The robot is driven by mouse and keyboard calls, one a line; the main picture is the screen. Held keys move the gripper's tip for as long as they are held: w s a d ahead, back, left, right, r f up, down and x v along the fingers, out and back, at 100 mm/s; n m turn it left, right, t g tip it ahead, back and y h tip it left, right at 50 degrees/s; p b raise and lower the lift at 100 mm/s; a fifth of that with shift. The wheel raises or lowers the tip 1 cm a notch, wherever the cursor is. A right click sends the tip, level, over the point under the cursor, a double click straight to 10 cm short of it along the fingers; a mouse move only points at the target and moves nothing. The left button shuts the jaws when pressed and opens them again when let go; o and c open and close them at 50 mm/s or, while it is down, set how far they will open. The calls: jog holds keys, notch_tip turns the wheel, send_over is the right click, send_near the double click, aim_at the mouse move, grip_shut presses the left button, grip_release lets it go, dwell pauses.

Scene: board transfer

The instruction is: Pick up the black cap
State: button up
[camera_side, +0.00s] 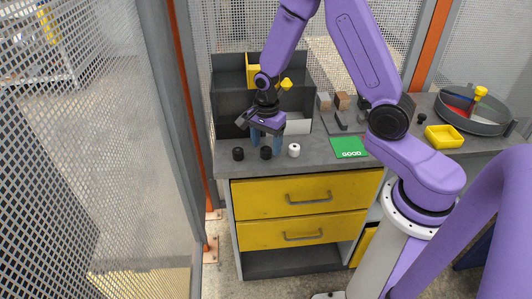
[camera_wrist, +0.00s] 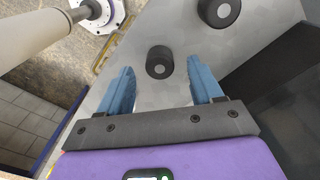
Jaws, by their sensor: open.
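Two round black caps stand on the grey worktop in the side view, one at the left (camera_side: 238,154) and one in the middle (camera_side: 266,153). A white cap (camera_side: 294,150) stands to their right. My gripper (camera_side: 266,147) points down above the middle black cap, with its blue fingers apart and nothing held. In the wrist view, one black cap (camera_wrist: 159,62) lies in line with the gap between my fingertips (camera_wrist: 159,72). Another black cap (camera_wrist: 218,12) lies beyond the right finger. The exact height of the fingertips over the worktop is hard to tell.
A grey shelf unit (camera_side: 228,103) stands close behind my gripper. A green "GOOD" mat (camera_side: 348,147) lies to the right, with a yellow tray (camera_side: 444,137) and a round divided bin (camera_side: 503,124) farther right. The worktop's front edge, above yellow drawers (camera_side: 302,197), is near the caps.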

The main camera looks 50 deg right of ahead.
jog(key=shift+f, duration=0.55)
jog(key=c, duration=1.1)
jog(key=shift+r, duration=0.1)
jog(key=shift+w+r, duration=0.1)
jog(key=shift+r, duration=0.6)
jog(key=shift+s+a+r, duration=0.1)
jog(key=shift+s+r, duration=1.8)
jog(key=shift+s, duration=0.45)
jog(key=shift+s+d+r, duration=0.1)
jog(key=shift+s+r, duration=1.85)
jog(key=shift+s, duration=0.4)
jog(key=shift+s+a+r, duration=0.1)
jog(key=shift+s+r, duration=1.8)
jog(key=shift+s, duration=0.45)
